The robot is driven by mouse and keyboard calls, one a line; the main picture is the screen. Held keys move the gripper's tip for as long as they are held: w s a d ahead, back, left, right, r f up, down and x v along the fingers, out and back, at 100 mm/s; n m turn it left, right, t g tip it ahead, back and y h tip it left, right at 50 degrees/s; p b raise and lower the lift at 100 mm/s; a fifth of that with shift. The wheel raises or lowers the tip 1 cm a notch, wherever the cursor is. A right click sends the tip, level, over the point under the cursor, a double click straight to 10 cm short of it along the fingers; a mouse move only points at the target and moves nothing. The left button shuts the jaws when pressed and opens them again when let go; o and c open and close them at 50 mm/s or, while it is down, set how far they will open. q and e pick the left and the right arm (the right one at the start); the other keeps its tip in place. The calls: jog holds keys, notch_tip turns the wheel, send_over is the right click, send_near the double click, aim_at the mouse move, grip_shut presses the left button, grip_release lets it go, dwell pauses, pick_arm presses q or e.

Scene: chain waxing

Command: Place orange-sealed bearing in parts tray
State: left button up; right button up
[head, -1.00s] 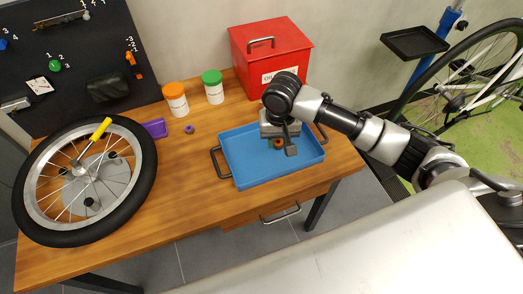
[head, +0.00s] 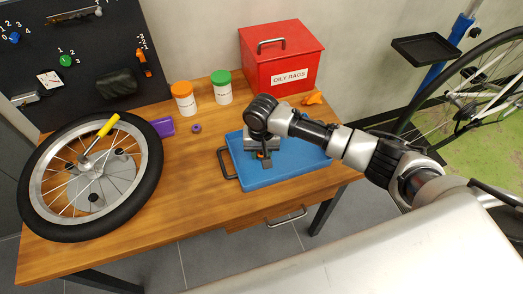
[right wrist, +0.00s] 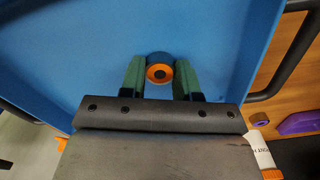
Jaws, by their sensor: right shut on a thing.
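The orange-sealed bearing (right wrist: 160,68) has a dark outer ring, an orange seal and a dark bore. My right gripper (right wrist: 159,75) is shut on it, with one green finger on each side. In the head view the right gripper (head: 265,157) points down over the left part of the blue parts tray (head: 300,168), partly hiding the bearing. The tray's blue floor fills most of the right wrist view (right wrist: 65,60) behind the bearing. I cannot tell whether the bearing touches the floor. The rest of the visible tray floor is bare. My left gripper is out of view.
A purple ring (head: 196,128) and purple block (head: 163,127) lie left of the tray. Two white jars, orange-lidded (head: 184,98) and green-lidded (head: 222,87), and a red box (head: 282,58) stand behind. A spoked wheel (head: 90,178) covers the table's left.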

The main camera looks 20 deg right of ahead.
aim_at(261, 154)
jog(key=o, duration=0.9)
jog(key=shift+f, duration=0.1)
notch_tip(261, 154, up, 12)
jog(key=shift+r+p, duration=0.15)
jog(key=shift+p, duration=0.5)
